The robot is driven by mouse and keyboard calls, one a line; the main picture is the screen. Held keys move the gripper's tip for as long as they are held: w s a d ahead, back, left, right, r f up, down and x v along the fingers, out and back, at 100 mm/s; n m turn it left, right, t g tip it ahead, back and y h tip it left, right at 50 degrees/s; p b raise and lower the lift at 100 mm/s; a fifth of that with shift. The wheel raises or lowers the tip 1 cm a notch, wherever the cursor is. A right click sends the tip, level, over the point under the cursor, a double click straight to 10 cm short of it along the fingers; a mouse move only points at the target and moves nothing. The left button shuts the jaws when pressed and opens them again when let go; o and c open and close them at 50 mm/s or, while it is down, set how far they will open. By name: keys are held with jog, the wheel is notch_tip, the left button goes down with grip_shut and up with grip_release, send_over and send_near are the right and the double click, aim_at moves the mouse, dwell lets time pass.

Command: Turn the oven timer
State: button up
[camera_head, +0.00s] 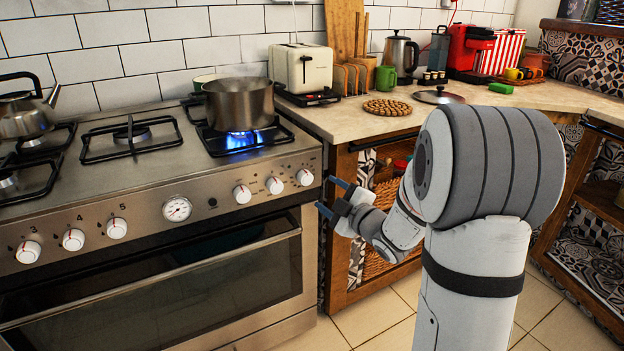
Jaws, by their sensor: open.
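The stainless steel oven (170,280) fills the left side of the head view. Its front panel carries a round dial with a white face (177,209), which looks like the timer; its markings are too small to read. White knobs sit on both sides of it, several in all. My gripper (329,195) is open and empty. Its two blue-tipped fingers point left, just off the panel's right end, to the right of the rightmost knob (305,177). The gripper is well to the right of the dial and appears apart from the panel.
A steel pot (239,104) stands on a lit burner with a blue flame (243,139). A kettle (26,108) stands at the far left. The oven door handle (160,265) runs below the panel. A wooden counter unit (345,235) stands behind my gripper. The floor before the oven is clear.

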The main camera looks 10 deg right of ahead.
aim_at(309, 180)
jog(key=shift+n+y, duration=0.3)
jog(key=x, duration=0.2)
jog(key=b+x, duration=0.1)
jog(key=x, duration=0.5)
jog(key=shift+s+r+b, duration=0.1)
jog(key=shift+r+b, duration=0.15)
jog(key=shift+b, duration=0.05)
jog(key=shift+c, duration=0.5)
jog(key=c, duration=0.9)
